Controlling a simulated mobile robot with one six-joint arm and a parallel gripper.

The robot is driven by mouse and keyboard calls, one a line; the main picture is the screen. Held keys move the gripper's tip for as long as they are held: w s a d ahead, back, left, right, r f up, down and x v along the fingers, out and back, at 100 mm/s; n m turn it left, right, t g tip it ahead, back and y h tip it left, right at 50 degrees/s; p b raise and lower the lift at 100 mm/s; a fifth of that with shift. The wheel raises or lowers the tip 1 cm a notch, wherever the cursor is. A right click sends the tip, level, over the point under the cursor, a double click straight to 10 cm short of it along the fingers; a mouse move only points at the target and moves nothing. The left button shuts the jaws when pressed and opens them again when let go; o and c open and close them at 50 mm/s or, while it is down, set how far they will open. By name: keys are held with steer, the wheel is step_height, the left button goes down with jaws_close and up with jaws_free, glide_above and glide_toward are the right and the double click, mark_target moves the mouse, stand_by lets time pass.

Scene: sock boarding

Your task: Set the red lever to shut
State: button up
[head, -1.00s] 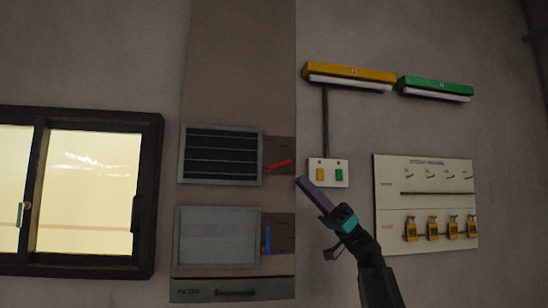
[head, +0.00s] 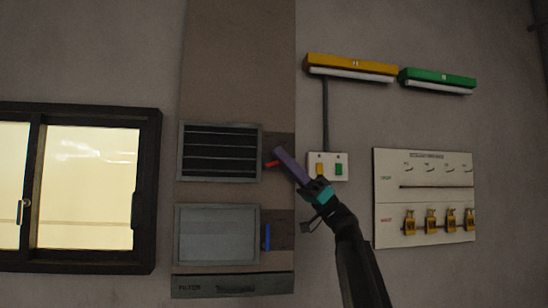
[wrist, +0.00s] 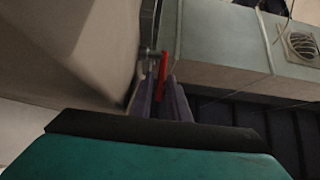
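The red lever (head: 271,164) sits right of the upper vent (head: 219,152), whose slats show dark gaps. Only its left part shows in the head view; the rest is behind my gripper (head: 276,152). The purple fingers reach up and left across the lever's plate. In the wrist view the red lever (wrist: 164,72) stands upright in the picture, and its lower part lies between the purple fingertips of my gripper (wrist: 161,92). I cannot tell whether the fingers touch it or how wide they are apart.
A blue lever (head: 267,237) hangs vertically beside the lower vent (head: 216,235), which looks flat and closed. A switch plate (head: 327,174) with yellow and green buttons is close right of my gripper. A board with yellow padlocks (head: 425,198) is farther right.

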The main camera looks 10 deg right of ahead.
steer(key=shift+c, duration=0.2)
jaws_close()
